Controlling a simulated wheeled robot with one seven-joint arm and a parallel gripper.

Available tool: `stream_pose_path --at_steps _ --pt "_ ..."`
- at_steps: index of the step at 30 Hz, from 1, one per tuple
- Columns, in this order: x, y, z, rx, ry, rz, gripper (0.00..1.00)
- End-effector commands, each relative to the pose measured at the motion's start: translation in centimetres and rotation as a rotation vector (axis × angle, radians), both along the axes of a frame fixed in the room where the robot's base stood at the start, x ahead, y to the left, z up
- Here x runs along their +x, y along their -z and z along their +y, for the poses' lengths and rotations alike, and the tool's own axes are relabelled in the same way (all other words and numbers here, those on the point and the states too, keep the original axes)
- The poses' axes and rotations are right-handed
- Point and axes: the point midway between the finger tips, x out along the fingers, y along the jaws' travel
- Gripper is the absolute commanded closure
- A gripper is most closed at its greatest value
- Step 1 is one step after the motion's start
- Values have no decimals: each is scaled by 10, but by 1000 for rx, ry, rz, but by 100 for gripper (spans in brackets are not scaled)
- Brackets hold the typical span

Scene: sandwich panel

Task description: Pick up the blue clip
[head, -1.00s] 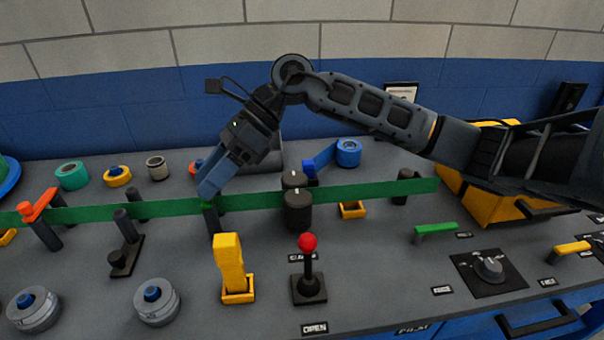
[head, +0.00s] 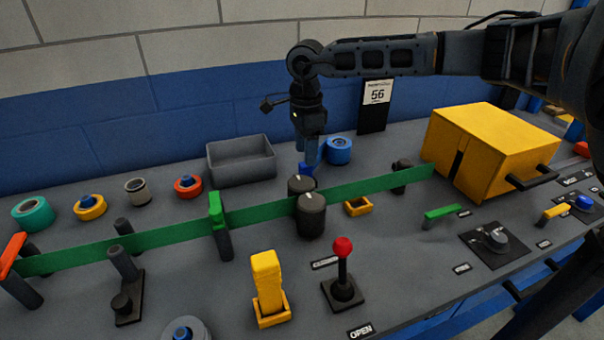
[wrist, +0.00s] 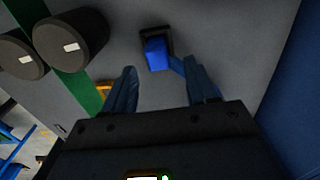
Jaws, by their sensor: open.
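The blue clip (wrist: 156,54) stands in a dark holder in the wrist view, just beyond my gripper (wrist: 165,80). The fingers are open and apart, and the clip lies ahead of the gap between them, closer to the right finger. In the head view my gripper (head: 310,155) points down behind the two dark rollers. The clip (head: 307,170) shows only in part there, below the fingers and behind the rollers. No contact between fingers and clip is clear.
Two dark rollers (head: 311,218) and a green band (head: 265,213) stand in front of the clip. A blue tape roll (head: 338,151) is beside it at right, and a grey bin (head: 241,161) at left. A yellow box (head: 492,150) stands further right.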

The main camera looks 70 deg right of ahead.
Motion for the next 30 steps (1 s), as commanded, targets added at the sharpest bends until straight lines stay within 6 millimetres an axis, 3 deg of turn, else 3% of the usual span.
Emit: stream_pose_path --at_steps 12,21,30 --pt "0 48 3 1 1 -2 43" --pt "0 54 3 0 -1 -1 43" --pt "0 54 3 0 -1 -1 70"
